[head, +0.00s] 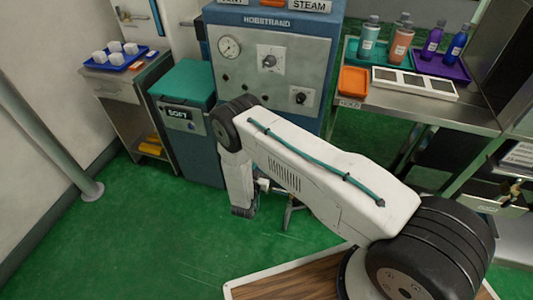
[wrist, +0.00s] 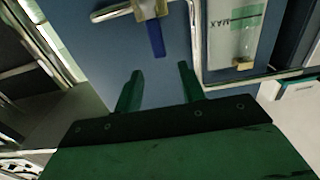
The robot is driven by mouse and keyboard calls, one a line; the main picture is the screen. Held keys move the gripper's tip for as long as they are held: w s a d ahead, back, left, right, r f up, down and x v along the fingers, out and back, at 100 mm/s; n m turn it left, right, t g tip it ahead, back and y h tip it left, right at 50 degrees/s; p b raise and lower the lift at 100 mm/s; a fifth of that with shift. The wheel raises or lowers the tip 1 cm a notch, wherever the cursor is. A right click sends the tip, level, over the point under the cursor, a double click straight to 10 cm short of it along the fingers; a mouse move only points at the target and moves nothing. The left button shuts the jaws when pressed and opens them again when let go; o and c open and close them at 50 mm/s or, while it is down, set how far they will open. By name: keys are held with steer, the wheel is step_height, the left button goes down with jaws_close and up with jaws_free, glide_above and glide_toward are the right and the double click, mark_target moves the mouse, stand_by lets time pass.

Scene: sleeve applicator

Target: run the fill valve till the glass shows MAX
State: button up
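In the wrist view a brass valve (wrist: 148,9) sits on a chrome pipe against a blue panel. Its blue lever (wrist: 156,39) points down in the picture. To the right is the sight glass (wrist: 247,45) with a brass fitting at its lower end, beside a pale plate marked MAX (wrist: 231,22). I cannot tell the liquid level in the glass. My gripper (wrist: 158,76) has its two green fingers apart, with nothing between them. The lever's tip is just beyond the fingertips, between their lines, apparently not touching. In the head view my arm hides the valve and glass.
The blue steam machine (head: 318,52) has a gauge and knobs. A teal-lidded SOFT bin (head: 182,84) stands left of it. A bench (head: 440,112) with bottles and trays is at right. A chrome pipe (wrist: 195,40) runs close right of the fingers. Green floor is open at left.

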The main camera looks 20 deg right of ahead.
steer(key=x, duration=0.7)
steer(key=shift+w+d, duration=0.2)
steer(key=shift+w, duration=0.1)
jaws_close()
